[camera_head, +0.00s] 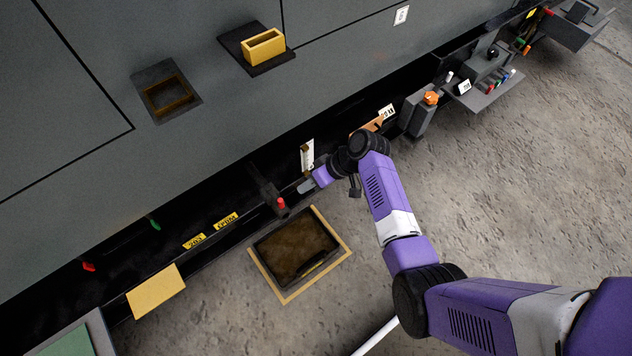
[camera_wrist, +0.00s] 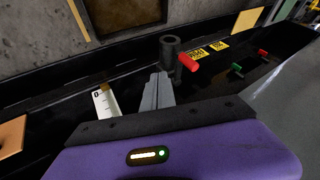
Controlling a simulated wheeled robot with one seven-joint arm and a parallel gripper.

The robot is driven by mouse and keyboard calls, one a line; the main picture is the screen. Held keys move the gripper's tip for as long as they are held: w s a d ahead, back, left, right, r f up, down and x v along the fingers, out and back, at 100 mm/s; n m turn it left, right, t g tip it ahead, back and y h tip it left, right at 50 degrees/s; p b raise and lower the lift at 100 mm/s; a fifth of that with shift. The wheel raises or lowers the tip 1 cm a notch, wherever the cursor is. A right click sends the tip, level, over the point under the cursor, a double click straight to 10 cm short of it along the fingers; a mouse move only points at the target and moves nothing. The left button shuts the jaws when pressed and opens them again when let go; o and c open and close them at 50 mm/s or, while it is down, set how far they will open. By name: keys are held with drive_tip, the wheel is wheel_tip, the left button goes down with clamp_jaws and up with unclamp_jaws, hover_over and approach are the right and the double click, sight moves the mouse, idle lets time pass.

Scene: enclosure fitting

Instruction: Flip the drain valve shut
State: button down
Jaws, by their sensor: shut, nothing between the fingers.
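A dark valve-like fitting (camera_head: 266,186) with a red-ended handle (camera_head: 281,203) projects from the black lower ledge, just above a pit in the floor; I take it for the drain valve. In the wrist view it shows as an upright black cylinder (camera_wrist: 170,50) with a red grip (camera_wrist: 188,63) pointing to the lower right. My gripper (camera_head: 304,187) is shut and empty, a little right of the red handle. In the wrist view the closed fingertips (camera_wrist: 158,78) point toward the cylinder's foot. Whether they touch it cannot be told.
A framed floor pit (camera_head: 341,250) lies below the fitting. Yellow labels (camera_head: 225,221), a green handle (camera_head: 154,223) and a red handle (camera_head: 89,267) line the ledge to the left. A white tag (camera_head: 307,156) hangs close behind my gripper. Open floor lies to the right.

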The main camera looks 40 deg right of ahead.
sight(275, 195)
drive_tip(key=shift+w+a+f, duration=0.1)
drive_tip(key=shift+a+f, duration=0.1)
drive_tip(key=shift+a, duration=0.55)
drive_tip(key=shift+w+a+f, duration=0.1)
drive_tip(key=shift+a+f, duration=0.05)
drive_tip(key=shift+a, duration=0.65)
drive_tip(key=shift+w+a+f, duration=0.1)
drive_tip(key=shift+a+f, duration=0.1)
drive_tip(key=shift+a, duration=0.55)
drive_tip(key=shift+s+a+r, duration=0.1)
drive_tip(key=shift+a, duration=0.05)
